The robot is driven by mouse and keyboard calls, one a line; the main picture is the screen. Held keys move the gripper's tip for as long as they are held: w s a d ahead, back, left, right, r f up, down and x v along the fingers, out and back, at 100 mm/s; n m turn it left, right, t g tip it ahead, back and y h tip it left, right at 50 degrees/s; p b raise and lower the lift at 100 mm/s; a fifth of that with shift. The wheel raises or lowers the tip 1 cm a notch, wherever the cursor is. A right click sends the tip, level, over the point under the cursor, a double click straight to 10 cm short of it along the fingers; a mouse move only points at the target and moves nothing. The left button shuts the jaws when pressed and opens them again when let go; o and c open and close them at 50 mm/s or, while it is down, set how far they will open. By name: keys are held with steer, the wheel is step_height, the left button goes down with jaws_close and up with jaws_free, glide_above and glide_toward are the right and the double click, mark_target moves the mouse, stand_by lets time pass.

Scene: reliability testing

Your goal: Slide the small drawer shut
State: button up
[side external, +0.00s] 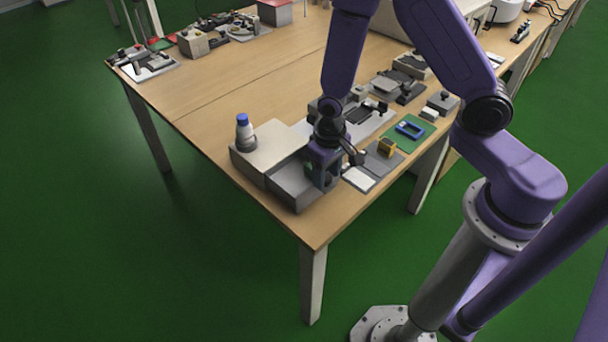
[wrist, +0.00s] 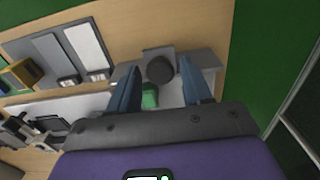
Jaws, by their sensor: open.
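The small drawer (side external: 291,187) is grey and stands pulled out from a pale box-shaped cabinet (side external: 262,153) near the table's front corner. In the wrist view the grey drawer front (wrist: 207,60) has a round dark knob (wrist: 160,70). A green item (wrist: 150,97) shows just below the knob, apparently inside the drawer. My gripper (side external: 322,183) is at the drawer's right end, pointing down. In the wrist view my gripper (wrist: 160,64) is open, with one blue finger on each side of the knob in the picture. Contact cannot be told.
White and grey plates (side external: 359,178), a yellow block (side external: 387,147) and a green mat with a blue frame (side external: 410,129) lie to the right. The table edge (side external: 318,247) is close in front.

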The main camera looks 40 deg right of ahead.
steer(key=c, duration=0.6)
steer(key=shift+o, duration=0.2)
steer(key=w, duration=1.1)
steer(key=shift+w, duration=0.4)
stand_by(0.4)
steer(key=o, duration=0.6)
steer(key=shift+c, duration=0.2)
step_height(320, 180, up, 5)
steer(key=shift+f, duration=0.1)
